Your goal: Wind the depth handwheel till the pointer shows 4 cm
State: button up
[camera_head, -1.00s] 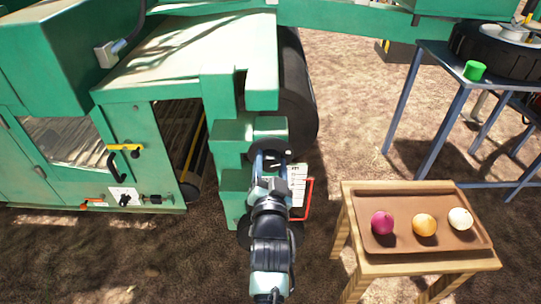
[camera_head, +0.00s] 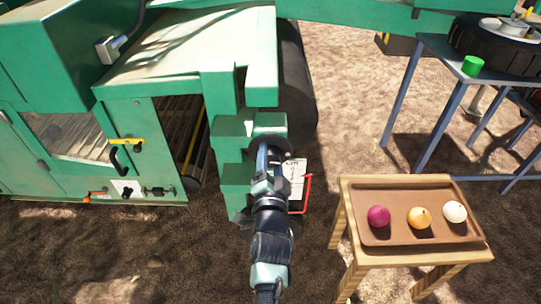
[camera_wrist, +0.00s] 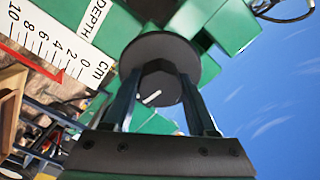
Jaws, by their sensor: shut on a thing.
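The depth handwheel shows in the wrist view as a dark round disc (camera_wrist: 150,45) with a faceted hub (camera_wrist: 158,84). My gripper (camera_wrist: 160,92) is shut on the hub, one finger on each side. In the head view, my gripper (camera_head: 268,170) is at the green column, and the wheel is mostly hidden behind it. The white depth scale (camera_wrist: 40,38) carries marks from 0 to 10 cm. The scale is too small to read in the head view (camera_head: 297,177).
The green machine (camera_head: 150,80) fills the left and a dark roller (camera_head: 297,95) stands behind the column. A wooden stand (camera_head: 345,190) with a brown tray (camera_head: 388,242) and three onions is at right. A blue-legged table (camera_head: 440,70) stands beyond. Bare ground lies between.

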jog(key=o, duration=1.4)
jog(key=shift+c, duration=0.2)
jog(key=s+p, duration=0.7)
jog(key=s, duration=0.6)
jog(key=shift+p, duration=0.3)
